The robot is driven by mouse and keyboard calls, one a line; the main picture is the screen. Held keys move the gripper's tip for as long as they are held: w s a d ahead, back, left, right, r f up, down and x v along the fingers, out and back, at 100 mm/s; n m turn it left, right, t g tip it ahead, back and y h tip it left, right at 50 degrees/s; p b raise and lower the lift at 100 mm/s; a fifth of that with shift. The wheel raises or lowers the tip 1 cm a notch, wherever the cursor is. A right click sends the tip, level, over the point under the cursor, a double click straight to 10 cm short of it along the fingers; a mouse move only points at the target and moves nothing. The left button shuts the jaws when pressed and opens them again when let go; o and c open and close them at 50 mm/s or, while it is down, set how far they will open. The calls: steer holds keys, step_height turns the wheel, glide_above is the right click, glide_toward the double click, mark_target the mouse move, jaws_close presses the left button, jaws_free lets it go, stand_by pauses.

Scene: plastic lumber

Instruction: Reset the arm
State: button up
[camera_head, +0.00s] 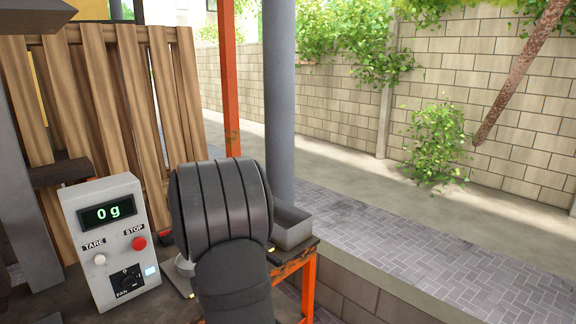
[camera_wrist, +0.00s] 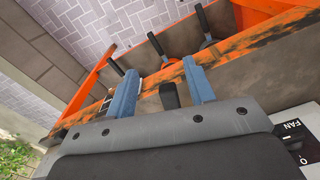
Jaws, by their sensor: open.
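My gripper (camera_wrist: 160,68) shows in the wrist view with its two blue fingers apart. No object is held between them. A dark stub sits between the fingers, and I cannot tell whether it belongs to my gripper. The fingers are over the edge of an orange-framed bench (camera_wrist: 232,55). In the head view my dark, ribbed arm stands in front of the bench and hides the gripper.
A control box (camera_head: 112,245) reads 0 g, with TARE, STOP and FAN controls. A grey metal tray (camera_head: 292,236) sits at the bench's right corner. Black-handled tools (camera_wrist: 157,44) are along the bench side. Paving beyond is clear.

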steer(key=s+d, duration=0.4)
steer(key=s, duration=0.4)
steer(key=shift+d+r, duration=0.3)
steer(key=shift+r, duration=0.05)
stand_by(1.9)
